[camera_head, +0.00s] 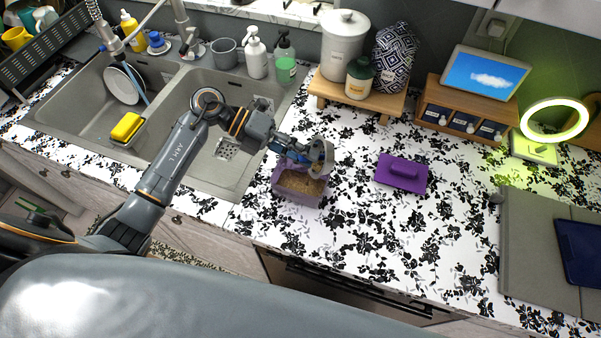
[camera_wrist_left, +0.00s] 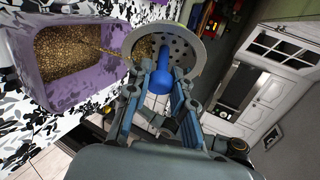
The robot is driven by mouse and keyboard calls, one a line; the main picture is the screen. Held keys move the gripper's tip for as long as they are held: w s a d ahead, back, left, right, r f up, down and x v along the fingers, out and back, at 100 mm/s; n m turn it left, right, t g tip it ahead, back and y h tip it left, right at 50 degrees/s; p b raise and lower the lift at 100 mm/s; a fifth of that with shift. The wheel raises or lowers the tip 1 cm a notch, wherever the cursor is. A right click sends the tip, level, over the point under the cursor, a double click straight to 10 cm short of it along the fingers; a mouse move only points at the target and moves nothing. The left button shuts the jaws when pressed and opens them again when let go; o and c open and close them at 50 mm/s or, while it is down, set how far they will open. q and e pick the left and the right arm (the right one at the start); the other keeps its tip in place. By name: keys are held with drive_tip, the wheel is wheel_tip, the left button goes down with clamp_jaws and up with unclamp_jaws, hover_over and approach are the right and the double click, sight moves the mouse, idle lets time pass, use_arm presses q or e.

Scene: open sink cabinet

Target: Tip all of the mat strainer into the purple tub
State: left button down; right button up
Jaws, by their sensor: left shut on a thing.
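The strainer (camera_head: 321,155) is a grey round piece with holes and a blue handle (camera_wrist_left: 158,83). My left gripper (camera_head: 290,150) is shut on the blue handle; the same gripper (camera_wrist_left: 160,85) shows in the wrist view. The strainer is tipped on its side above the right rim of the purple tub. A thin stream of brown grains runs from the strainer into the tub in the wrist view, and some grains cling inside it. The purple tub (camera_head: 288,195) stands on the counter right of the sink, with a layer of brown grains in it. My right gripper is not in view.
A purple lid (camera_head: 402,173) with a handle lies on the patterned counter right of the tub. The double sink (camera_head: 203,88) is to the left. The counter in front of the lid is clear.

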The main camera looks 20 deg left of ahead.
use_arm(q)
drive_tip(key=shift+s+a+f+m+t+h, duration=0.15)
drive_tip(key=shift+s+a+h, duration=0.1)
drive_tip(key=shift+a+h, duration=0.25)
drive_tip(key=shift+s+a+f+m+t+h, duration=0.15)
drive_tip(key=shift+s+a+h, duration=0.1)
drive_tip(key=shift+a+h, duration=0.2)
idle(0.8)
drive_tip(key=shift+s+a+h, duration=0.1)
drive_tip(key=shift+a+h, duration=0.05)
drive_tip(key=shift+h, duration=0.5)
